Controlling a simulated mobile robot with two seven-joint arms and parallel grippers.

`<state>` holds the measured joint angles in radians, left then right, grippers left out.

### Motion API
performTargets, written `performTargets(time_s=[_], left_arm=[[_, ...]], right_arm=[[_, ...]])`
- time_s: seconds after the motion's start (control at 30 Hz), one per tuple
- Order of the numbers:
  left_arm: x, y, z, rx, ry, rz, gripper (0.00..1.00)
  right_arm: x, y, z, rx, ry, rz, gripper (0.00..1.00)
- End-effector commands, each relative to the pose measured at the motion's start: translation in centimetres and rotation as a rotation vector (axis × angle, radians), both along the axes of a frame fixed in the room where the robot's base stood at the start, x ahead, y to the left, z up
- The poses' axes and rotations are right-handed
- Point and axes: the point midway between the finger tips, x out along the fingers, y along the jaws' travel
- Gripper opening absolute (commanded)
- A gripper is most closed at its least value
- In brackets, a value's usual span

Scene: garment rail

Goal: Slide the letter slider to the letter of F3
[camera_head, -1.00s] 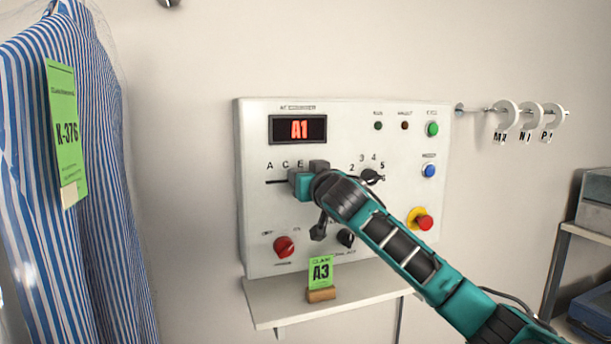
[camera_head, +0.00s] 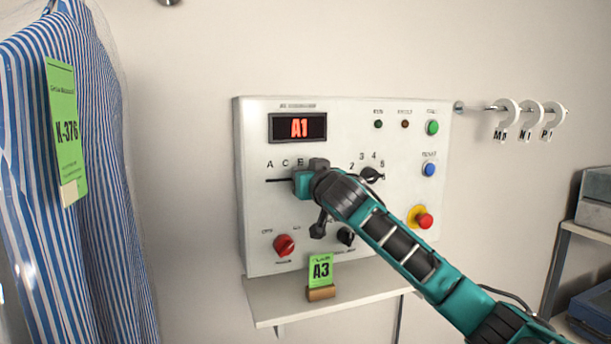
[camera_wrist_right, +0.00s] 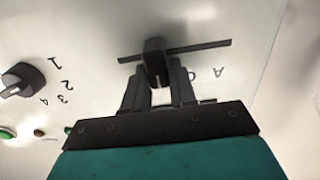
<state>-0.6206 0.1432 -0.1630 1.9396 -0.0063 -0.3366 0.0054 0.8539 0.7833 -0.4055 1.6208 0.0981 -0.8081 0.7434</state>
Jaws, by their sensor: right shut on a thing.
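The white control panel (camera_head: 255,225) on the wall has a red display (camera_head: 299,128) reading A1. Below it run the letters A, C and E over a dark horizontal slider track (camera_head: 277,181). My right gripper (camera_head: 314,170) is at the track, right of the A and C marks. In the wrist view my right gripper (camera_wrist_right: 157,80) is shut on the black slider knob (camera_wrist_right: 154,58). The track (camera_wrist_right: 205,47) also shows there, with A and C upside down; the letter at the knob is hidden. A green tag (camera_head: 320,268) reads A3. My left gripper is not in view.
A number dial (camera_head: 371,175) sits close right of my gripper. Below are a red knob (camera_head: 284,245), a black knob (camera_head: 345,237) and a red emergency button (camera_head: 424,221). A small shelf (camera_head: 270,308) juts out underneath. A striped shirt (camera_head: 95,250) hangs at left.

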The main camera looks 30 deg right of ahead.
Motion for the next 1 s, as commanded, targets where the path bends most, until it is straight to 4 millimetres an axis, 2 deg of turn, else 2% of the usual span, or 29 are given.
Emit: performTargets(time_s=[0.2, 0.47, 0.7, 0.73, 0.93, 1.0], left_arm=[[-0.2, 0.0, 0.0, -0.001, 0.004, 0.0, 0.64], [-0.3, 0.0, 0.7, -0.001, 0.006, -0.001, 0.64], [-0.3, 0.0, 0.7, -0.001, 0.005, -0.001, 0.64], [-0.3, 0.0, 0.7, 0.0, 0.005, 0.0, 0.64], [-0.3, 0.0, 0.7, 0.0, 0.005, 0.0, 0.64], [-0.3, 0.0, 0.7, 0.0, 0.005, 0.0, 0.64]], right_arm=[[-0.1, -0.4, -0.1, 0.001, 0.003, -0.001, 0.0], [-0.9, -3.9, -0.1, 0.001, 0.005, -0.005, 0.0], [-1.0, -4.1, -0.1, -0.001, 0.004, -0.008, 0.0], [-1.0, -4.1, -0.1, -0.001, 0.004, -0.008, 0.27], [-1.0, -4.1, -0.1, -0.001, 0.003, -0.006, 0.46], [-0.9, -4.0, -0.1, -0.001, 0.002, -0.005, 0.47]])
